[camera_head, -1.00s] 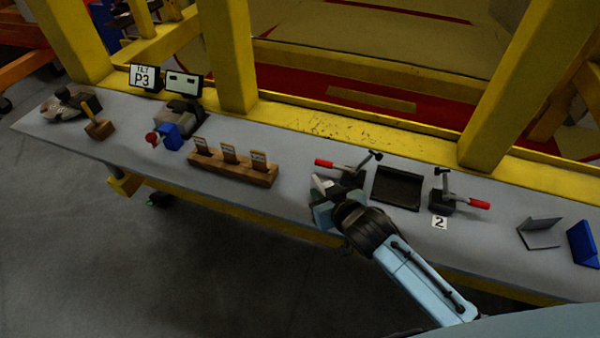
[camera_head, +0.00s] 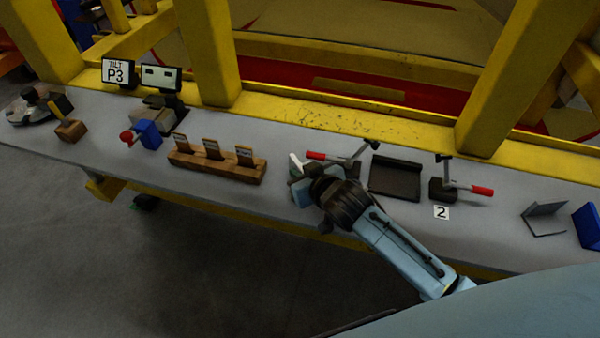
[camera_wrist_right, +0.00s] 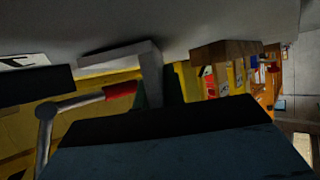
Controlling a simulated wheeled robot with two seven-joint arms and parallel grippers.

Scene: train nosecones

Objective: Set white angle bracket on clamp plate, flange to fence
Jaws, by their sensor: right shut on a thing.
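The white angle bracket (camera_head: 295,166) is in my right gripper (camera_head: 304,184), at the left end of the left clamp's red handle. In the right wrist view the pale L-shaped bracket (camera_wrist_right: 150,72) shows past the dark finger, which hides part of it. The right gripper is shut on the bracket. The dark clamp plate (camera_head: 395,180), with a raised fence along its back edge, lies empty to the right of my gripper. I cannot tell the bracket's exact height above the bench. My left gripper is not in view.
A left toggle clamp (camera_head: 347,158) and a right toggle clamp (camera_head: 443,188) flank the plate. A wooden rack (camera_head: 216,167) stands left. A grey angled piece (camera_head: 545,217) and a blue block (camera_head: 588,225) are at right. Yellow posts rise behind the bench.

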